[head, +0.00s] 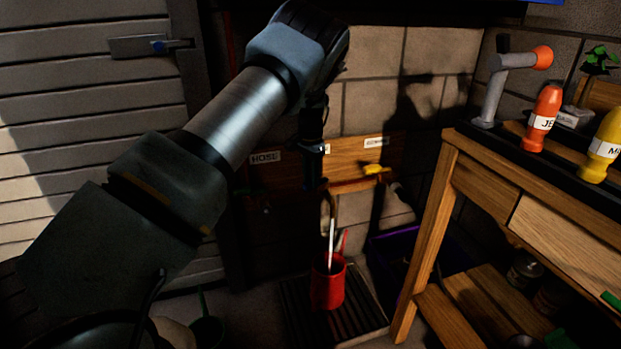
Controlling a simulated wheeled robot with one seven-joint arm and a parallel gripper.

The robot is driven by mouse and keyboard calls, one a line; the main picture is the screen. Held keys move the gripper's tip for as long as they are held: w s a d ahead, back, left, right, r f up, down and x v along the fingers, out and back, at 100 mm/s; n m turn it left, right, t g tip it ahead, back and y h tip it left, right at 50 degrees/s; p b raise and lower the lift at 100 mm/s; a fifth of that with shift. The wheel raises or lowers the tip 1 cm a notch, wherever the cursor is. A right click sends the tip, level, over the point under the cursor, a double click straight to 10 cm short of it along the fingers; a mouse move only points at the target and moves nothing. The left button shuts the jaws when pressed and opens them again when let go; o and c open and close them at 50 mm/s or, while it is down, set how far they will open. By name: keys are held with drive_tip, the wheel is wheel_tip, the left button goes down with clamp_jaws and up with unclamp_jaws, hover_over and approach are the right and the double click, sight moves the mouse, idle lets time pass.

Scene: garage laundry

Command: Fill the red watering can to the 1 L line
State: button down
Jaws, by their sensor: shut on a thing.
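The red watering can (327,289) stands upright on a dark slatted grate on the floor, below the wall taps. Its thin red spout (343,241) points up. A thin white streak (331,243) runs down into the can's top from below a curved tap spout (325,207); I cannot tell whether it is water. The can's 1 L line and water level are not visible. My gripper (313,183) points down at the wall board, shut at the middle tap above the can. Its fingers are dark, and the part they hold is mostly hidden.
The wooden tap board (275,174) has a HOSE label at left and a yellow tap handle (374,169) at right. A purple crate (389,252) sits right of the grate (362,317). A wooden workbench (530,214) with orange and yellow bottles stands at right.

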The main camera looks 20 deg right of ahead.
drive_tip(key=shift+w+a+m+p, duration=0.1)
drive_tip(key=shift+w+m+p, duration=0.55)
drive_tip(key=shift+m, duration=0.75)
drive_tip(key=shift+w+m+p, duration=0.35)
drive_tip(key=shift+w+m, duration=0.45)
drive_tip(key=shift+m, duration=0.6)
drive_tip(key=c, duration=0.6)
unclamp_jaws()
drive_tip(key=shift+c, duration=0.2)
drive_tip(key=shift+r, duration=0.1)
wheel_tip(320, 180, up, 7)
drive_tip(key=shift+r, duration=0.15)
